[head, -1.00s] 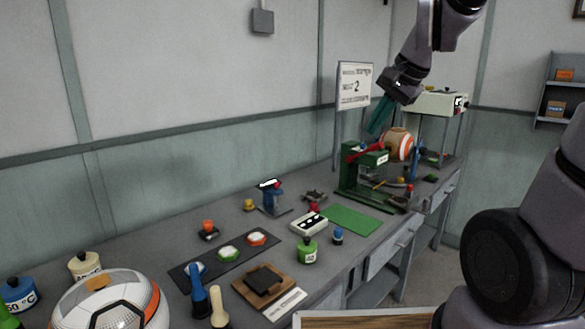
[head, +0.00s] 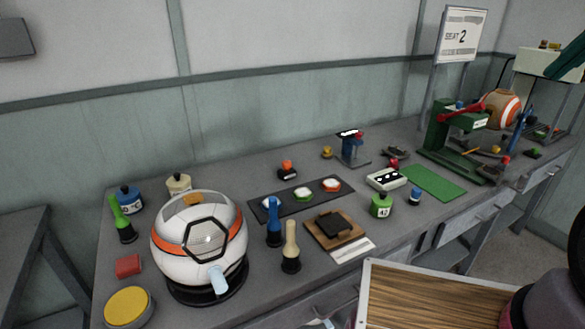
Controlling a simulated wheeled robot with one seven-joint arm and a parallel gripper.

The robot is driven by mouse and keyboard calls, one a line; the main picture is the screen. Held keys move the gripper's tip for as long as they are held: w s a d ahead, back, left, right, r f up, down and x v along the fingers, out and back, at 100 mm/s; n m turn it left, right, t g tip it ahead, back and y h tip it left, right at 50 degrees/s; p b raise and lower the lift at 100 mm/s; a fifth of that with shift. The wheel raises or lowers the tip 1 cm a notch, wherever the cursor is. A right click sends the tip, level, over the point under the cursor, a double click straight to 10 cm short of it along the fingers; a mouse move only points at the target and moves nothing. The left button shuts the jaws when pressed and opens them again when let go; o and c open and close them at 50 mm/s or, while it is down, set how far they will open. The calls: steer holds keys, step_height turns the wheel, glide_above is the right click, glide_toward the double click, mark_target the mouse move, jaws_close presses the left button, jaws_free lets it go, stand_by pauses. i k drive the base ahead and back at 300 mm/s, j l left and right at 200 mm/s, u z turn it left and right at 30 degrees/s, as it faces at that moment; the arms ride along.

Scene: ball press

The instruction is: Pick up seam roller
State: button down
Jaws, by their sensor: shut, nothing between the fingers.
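I cannot tell for sure which tool is the seam roller. Upright handled tools with dark bases stand on the bench: a blue one (head: 274,222), a cream one (head: 291,245) and a green one (head: 122,220). The blue and cream ones stand side by side, right of a white and orange panelled ball (head: 172,250) on a dark ring stand. The green one stands left of the ball.
A dark strip (head: 262,209) with coloured pads and a brown block (head: 334,229) lie mid-bench. A green press (head: 445,135) with a ball stands at the right. Blue and cream jars, a red block (head: 128,265) and a yellow-topped tin (head: 128,307) crowd the left end.

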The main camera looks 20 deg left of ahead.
mark_target(287, 173)
steer(key=u, duration=1.45)
